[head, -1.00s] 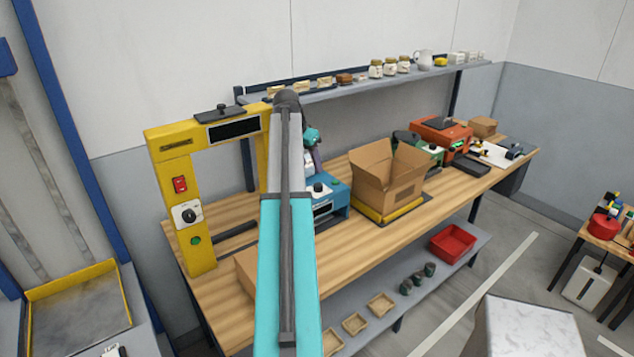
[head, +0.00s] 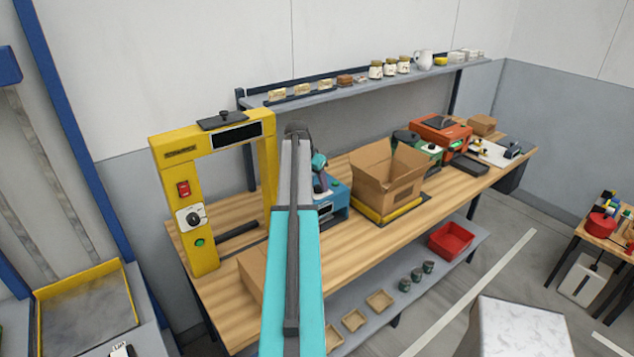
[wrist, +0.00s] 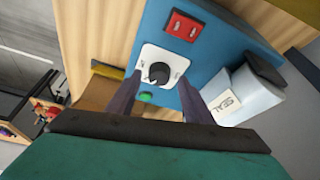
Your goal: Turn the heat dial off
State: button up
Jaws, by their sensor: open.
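In the wrist view, a blue machine (wrist: 212,52) faces me with a white dial plate and black knob (wrist: 158,72), a red switch (wrist: 183,26) and a green button (wrist: 145,97). My gripper (wrist: 160,82) is open, its two dark fingers on either side of the dial's lower part. Whether they touch the knob I cannot tell. A yellow frame machine (head: 203,245) there also has a white dial with a black knob (head: 192,218).
An open cardboard box (head: 385,185) stands to the blue machine's right on the wooden bench (head: 390,222). A shelf (head: 300,97) with jars runs behind.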

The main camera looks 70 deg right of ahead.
jog(key=shift+s+d+f, duration=0.1)
jog(key=shift+d+f, duration=0.05)
jog(key=shift+f, duration=0.3)
jog(key=c, duration=1)
jog(key=shift+c, duration=0.2)
